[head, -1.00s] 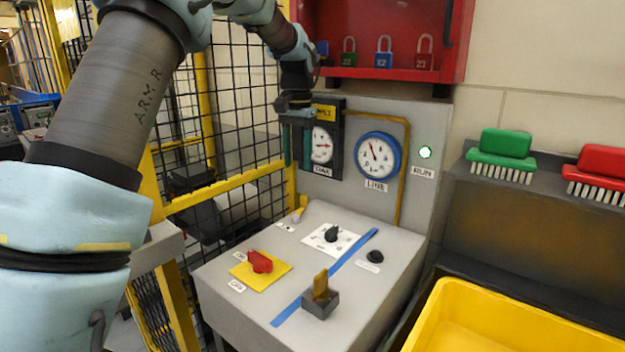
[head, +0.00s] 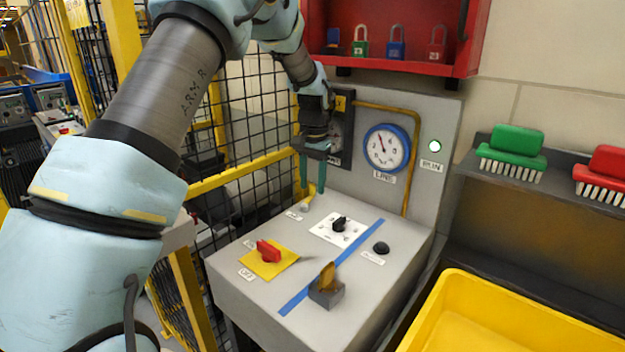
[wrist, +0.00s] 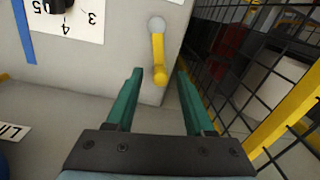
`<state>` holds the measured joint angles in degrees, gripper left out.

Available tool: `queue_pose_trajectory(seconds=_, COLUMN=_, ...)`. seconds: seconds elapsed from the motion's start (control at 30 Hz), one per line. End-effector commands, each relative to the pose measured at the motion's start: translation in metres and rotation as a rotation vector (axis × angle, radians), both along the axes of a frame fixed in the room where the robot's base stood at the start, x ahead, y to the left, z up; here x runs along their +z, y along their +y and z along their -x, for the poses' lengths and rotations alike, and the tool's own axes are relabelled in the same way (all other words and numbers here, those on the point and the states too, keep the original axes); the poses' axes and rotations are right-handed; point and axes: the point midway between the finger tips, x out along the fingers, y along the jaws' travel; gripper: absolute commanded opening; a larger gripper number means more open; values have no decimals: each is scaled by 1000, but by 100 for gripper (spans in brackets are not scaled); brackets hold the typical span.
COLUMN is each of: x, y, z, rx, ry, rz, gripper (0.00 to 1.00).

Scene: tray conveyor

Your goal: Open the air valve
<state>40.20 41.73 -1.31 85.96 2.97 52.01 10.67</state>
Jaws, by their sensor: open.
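The air valve looks to be the small yellow lever (head: 310,196) on a pale round pivot at the back left corner of the grey console top. In the wrist view the lever (wrist: 158,52) runs from its pivot toward my gripper. My gripper (head: 312,186) points down just above this corner, with its green fingers apart and empty. In the wrist view the lever's free end appears between the fingertips of my gripper (wrist: 159,76). Whether the fingers are low enough to straddle it, I cannot tell. The label near the lever is too small to read.
The console (head: 350,285) also carries a red knob (head: 268,251) on a yellow plate, a black selector (head: 339,224), a black button (head: 381,248) and a yellow-brown flap switch (head: 327,282). A mesh fence (head: 250,125) stands close at left. The gauge panel rises behind.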

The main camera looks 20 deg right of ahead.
Motion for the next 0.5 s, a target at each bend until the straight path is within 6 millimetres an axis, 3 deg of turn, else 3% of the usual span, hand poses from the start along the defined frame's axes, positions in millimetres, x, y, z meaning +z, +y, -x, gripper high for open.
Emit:
queue_pose_trajectory(seconds=0.2, x=0, y=0, z=0, rx=0, ry=0, rz=0, gripper=52)
queue_pose_trajectory(seconds=0.5, x=0, y=0, z=0, rx=0, ry=0, rz=0, gripper=18)
